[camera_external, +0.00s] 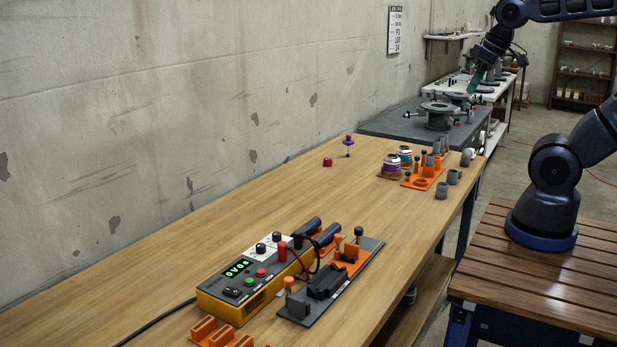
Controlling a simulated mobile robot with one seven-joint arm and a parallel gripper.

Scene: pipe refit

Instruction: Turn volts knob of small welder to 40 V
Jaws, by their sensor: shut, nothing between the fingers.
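The small welder (242,288) is a yellow box with a dark top on the near part of the wooden bench. Its green display (237,270) seems to read 0 V and 0 s, but the digits are small. Two black knobs on white plates sit at its far end, one (261,248) nearer and one (277,237) farther. I cannot tell which is the volts knob. My gripper (474,84) is far from the welder, at the back right above the grey work surface. It is small in view, points down and looks shut and empty.
A fixture board (355,284) with black clamps stands right of the welder. Red and black leads run between them. Orange blocks (205,329) lie at the near edge. Cans (404,153) and an orange fitting tray (423,180) stand farther back. The bench middle (290,200) is mostly clear.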

